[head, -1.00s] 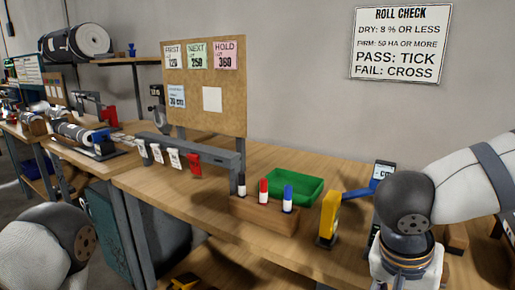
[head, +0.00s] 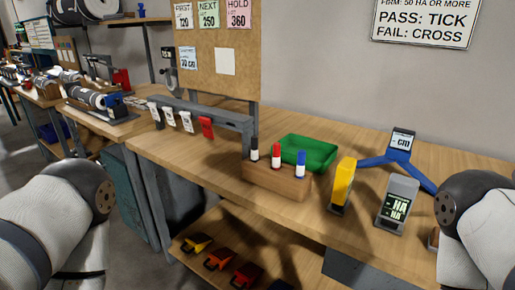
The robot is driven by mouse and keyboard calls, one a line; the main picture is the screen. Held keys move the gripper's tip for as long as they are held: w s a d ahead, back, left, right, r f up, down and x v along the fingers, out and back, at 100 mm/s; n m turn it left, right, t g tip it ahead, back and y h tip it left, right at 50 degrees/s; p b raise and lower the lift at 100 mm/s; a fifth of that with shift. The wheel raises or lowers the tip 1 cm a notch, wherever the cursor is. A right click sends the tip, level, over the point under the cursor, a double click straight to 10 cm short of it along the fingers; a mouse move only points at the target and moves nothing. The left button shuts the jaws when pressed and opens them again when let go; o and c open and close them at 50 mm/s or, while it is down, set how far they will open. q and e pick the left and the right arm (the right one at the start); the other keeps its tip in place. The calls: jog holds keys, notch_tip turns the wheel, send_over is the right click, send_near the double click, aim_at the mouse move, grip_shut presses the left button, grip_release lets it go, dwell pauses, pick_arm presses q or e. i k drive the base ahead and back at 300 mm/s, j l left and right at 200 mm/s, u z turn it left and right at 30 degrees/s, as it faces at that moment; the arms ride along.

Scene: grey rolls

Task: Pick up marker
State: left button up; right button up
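Three markers stand upright in a wooden block (head: 277,180) on the bench. One has a black cap (head: 254,150), one a red cap (head: 276,155), one a blue cap (head: 300,165); each shows a white body below the cap. The task does not name a colour. My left arm comes in at the lower left and my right arm at the right edge, both well apart from the markers. Neither gripper shows in the head view.
A green tray (head: 318,155) sits behind the block. A yellow device (head: 342,186), a grey "HA" meter (head: 397,205) and a blue-armed "cm" display (head: 402,143) stand to the right. A grey rail with tags (head: 185,112) runs left.

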aim_at(253, 138)
jog(key=l+u, duration=0.15)
jog(key=l, duration=0.45)
jog(key=k+l+u, duration=0.15)
jog(key=l, duration=0.4)
jog(key=l+u, duration=0.15)
jog(key=l, duration=0.4)
jog(key=k, duration=0.05)
